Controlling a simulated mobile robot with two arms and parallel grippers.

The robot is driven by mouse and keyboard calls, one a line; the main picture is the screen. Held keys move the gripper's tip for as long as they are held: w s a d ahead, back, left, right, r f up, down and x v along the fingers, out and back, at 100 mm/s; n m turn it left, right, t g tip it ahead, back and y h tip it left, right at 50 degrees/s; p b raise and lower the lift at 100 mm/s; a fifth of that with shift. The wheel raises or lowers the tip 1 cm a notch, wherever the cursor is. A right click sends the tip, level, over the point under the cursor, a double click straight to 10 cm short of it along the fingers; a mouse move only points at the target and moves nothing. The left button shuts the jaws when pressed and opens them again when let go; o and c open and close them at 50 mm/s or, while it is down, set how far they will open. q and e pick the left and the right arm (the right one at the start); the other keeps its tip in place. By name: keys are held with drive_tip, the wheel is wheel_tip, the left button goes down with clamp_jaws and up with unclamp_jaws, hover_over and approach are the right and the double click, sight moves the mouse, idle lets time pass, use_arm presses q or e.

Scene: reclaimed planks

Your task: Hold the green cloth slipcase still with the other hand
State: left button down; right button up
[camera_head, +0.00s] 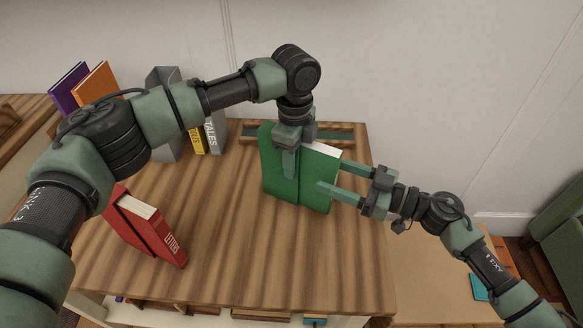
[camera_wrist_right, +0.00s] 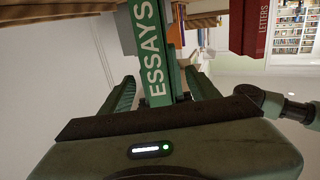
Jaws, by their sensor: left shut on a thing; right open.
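The green cloth slipcase (camera_head: 275,178) stands upright near the right back of the wooden table. A green book (camera_head: 316,190) sticks out of its right side, with white pages along the top. Its spine, lettered ESSAYS, shows in the right wrist view (camera_wrist_right: 154,60). My left gripper (camera_head: 289,172) comes down from above and is shut on the slipcase; its near finger lies across the front face. My right gripper (camera_head: 333,177) is open, with one finger on each side of the book's spine end. I cannot tell whether those fingers touch it.
A red LETTERS book (camera_head: 172,245) in a red case stands at the front left. A wooden tray (camera_head: 345,132) lies behind the slipcase. A yellow book (camera_head: 196,141) and a grey TALES book (camera_head: 214,135) stand at the back left. The table's middle is clear.

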drive_tip(key=shift+s+d, duration=0.2)
drive_tip(key=shift+d, duration=0.35)
drive_tip(key=o, duration=0.6)
drive_tip(key=shift+c, duration=0.2)
drive_tip(key=shift+d+f, duration=0.1)
drive_tip(key=v, duration=1.2)
drive_tip(key=shift+w+a, duration=0.2)
drive_tip(key=shift+a, duration=0.15)
drive_tip(key=c, duration=0.8)
approach(317, 171)
drive_tip(key=x, duration=0.3)
drive_tip(key=w+f+x, duration=0.1)
drive_tip(key=x, duration=0.6)
drive_tip(key=shift+w+d+f, duration=0.1)
drive_tip(key=shift+w+f, duration=0.15)
drive_tip(key=shift+f, duration=0.1)
